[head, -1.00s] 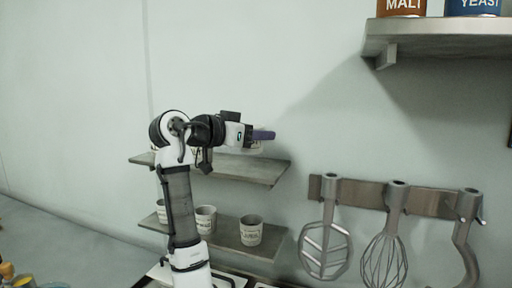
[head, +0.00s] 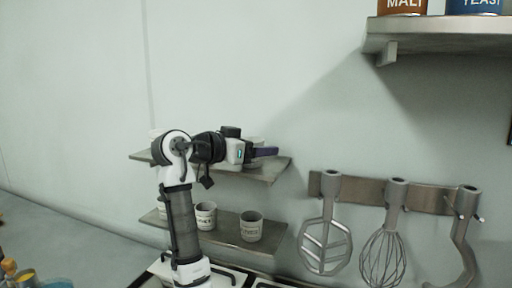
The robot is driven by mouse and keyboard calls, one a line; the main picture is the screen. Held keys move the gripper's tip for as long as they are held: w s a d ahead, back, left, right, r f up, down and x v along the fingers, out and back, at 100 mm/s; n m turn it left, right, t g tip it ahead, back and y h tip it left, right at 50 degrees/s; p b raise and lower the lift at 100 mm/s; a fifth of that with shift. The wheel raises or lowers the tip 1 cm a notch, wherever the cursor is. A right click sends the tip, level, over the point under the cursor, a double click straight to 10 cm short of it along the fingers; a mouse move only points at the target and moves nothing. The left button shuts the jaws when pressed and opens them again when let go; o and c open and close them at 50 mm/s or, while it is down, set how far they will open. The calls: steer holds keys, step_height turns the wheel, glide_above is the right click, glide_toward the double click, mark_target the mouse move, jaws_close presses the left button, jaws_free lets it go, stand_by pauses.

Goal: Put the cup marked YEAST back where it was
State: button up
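Pale cups stand on the lower wall shelf (head: 228,240): a right one (head: 251,228), a middle one (head: 206,217), and a left one (head: 162,211) partly behind my arm. Their dark lettering is too small to read surely, so I cannot tell which cup is marked YEAST. My gripper (head: 265,152) points right, just over the right part of the upper wall shelf (head: 262,174). A pale patch shows beside its purple-dark fingers; whether it is a held cup is unclear.
A blue tin marked YEAST (head: 473,6) and a brown tin marked MALT (head: 402,6) stand on a high shelf (head: 440,30) at right. A rack (head: 420,201) below holds a paddle (head: 325,240), a whisk (head: 385,255) and a hook (head: 465,250).

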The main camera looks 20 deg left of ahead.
steer(key=shift+r, duration=0.2)
steer(key=shift+s+a, duration=0.15)
steer(key=shift+s, duration=0.1)
steer(key=b+v, duration=0.4)
steer(key=v, duration=0.7)
steer(key=shift+s+b, duration=0.25)
steer(key=shift+b, duration=0.1)
steer(key=shift+a, duration=0.15)
